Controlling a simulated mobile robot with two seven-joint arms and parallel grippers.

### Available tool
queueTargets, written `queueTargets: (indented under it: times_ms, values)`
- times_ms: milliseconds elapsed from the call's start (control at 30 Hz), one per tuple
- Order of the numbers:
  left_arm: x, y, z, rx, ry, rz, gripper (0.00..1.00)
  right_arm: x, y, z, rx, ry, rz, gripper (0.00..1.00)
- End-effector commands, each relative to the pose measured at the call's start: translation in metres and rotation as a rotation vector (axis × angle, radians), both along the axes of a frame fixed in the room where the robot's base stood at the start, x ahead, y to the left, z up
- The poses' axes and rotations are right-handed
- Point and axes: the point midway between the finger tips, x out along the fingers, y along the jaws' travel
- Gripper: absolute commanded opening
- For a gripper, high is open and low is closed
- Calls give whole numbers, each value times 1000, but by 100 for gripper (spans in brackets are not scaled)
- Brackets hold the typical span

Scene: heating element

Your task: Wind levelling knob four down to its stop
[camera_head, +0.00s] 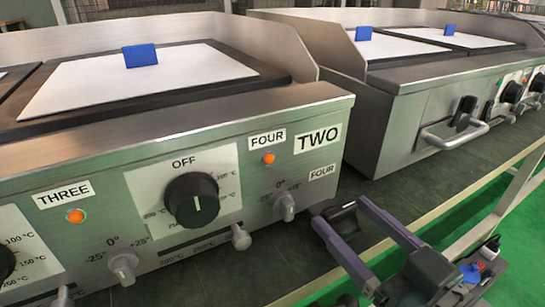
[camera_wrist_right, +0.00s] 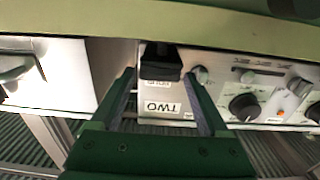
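Levelling knob four (camera_head: 285,207) is a small grey knob under a 0° scale, low on the right end of appliance TWO's front panel, beside a small FOUR label (camera_head: 321,172). In the right wrist view a small grey knob (camera_wrist_right: 200,75), probably the same one, shows upside down beside a fingertip. My right gripper (camera_head: 343,212) is open, its purple fingers wide apart, right of the knob and apart from it. A dark block (camera_wrist_right: 160,62) shows between the fingertips in the wrist view; I cannot tell whether it touches them. My left gripper is out of view.
A large black dial (camera_head: 192,200), a lever (camera_head: 240,237) and levelling knob three (camera_head: 123,268) lie left along the panel. A second appliance (camera_head: 400,115) with a bar handle (camera_head: 455,135) stands to the right. Dark bench top (camera_head: 385,190) lies between them.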

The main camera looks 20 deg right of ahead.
Motion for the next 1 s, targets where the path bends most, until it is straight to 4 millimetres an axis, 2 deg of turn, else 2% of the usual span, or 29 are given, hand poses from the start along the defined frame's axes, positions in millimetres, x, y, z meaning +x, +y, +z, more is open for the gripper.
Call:
queueTargets:
  times_ms: [33,133,367,467,800,1000]
  values:
    - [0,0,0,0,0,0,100,0,0,0,0,0,0,85]
    - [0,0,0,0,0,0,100,0,0,0,0,1,0,95]
    - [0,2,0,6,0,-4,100,-1,0,0,0,2,0,95]
    - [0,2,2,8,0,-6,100,-8,-1,0,-1,4,0,95]
    - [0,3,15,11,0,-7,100,-72,-6,0,-1,6,0,95]
    - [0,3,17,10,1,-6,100,-96,-7,0,-1,4,0,95]
